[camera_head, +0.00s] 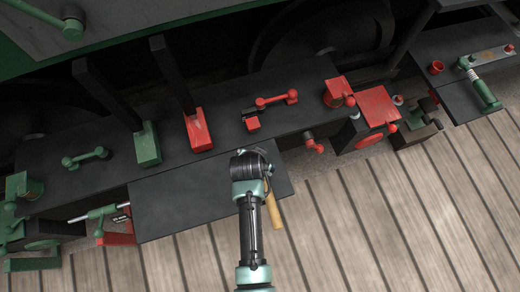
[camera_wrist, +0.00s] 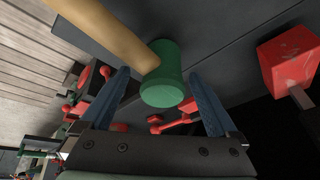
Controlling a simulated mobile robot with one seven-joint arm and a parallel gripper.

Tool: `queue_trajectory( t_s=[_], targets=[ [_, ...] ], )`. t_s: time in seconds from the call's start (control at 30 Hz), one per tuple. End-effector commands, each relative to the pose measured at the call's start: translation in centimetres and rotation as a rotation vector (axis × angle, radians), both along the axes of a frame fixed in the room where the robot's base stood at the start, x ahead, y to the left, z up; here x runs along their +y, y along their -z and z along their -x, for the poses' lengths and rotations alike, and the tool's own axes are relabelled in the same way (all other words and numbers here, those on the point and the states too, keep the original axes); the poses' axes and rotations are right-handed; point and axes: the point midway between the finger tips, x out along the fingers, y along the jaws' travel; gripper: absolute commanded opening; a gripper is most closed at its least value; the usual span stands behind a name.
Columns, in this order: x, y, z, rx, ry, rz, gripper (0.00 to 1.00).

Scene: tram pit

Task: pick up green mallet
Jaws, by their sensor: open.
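The green mallet has a cylindrical green head (camera_wrist: 163,78) and a pale wooden handle (camera_wrist: 105,28). In the wrist view the head shows between the two finger tips of my gripper (camera_wrist: 158,85), with dark gaps beside it. My gripper is open, and I cannot tell whether either finger touches the head. In the head view my gripper (camera_head: 250,160) is over the dark lower shelf, and my arm hides the mallet's head. The wooden handle (camera_head: 273,212) sticks out to the right of my arm, past the shelf's front edge.
The dark lower shelf (camera_head: 165,205) lies below a long dark bench. A red block (camera_head: 197,130) and a green block (camera_head: 147,145) with dark upright bars stand on the bench. A red vise (camera_head: 370,115) is at the right. Planked floor in front is clear.

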Motion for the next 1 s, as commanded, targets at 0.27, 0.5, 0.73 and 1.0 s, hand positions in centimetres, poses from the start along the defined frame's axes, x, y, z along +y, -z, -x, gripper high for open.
queue_trajectory(
  t_s=[0.27,0.5,0.73,1.0],
  targets=[
    [-0.05,0.43,-0.22,0.000,0.001,0.000,0.95],
    [-0.04,0.43,-0.18,0.000,0.000,0.000,0.61],
    [-0.08,0.47,-0.13,0.002,0.001,0.001,0.20],
    [-0.10,0.56,-0.02,0.005,0.001,0.001,0.00]
  ],
)
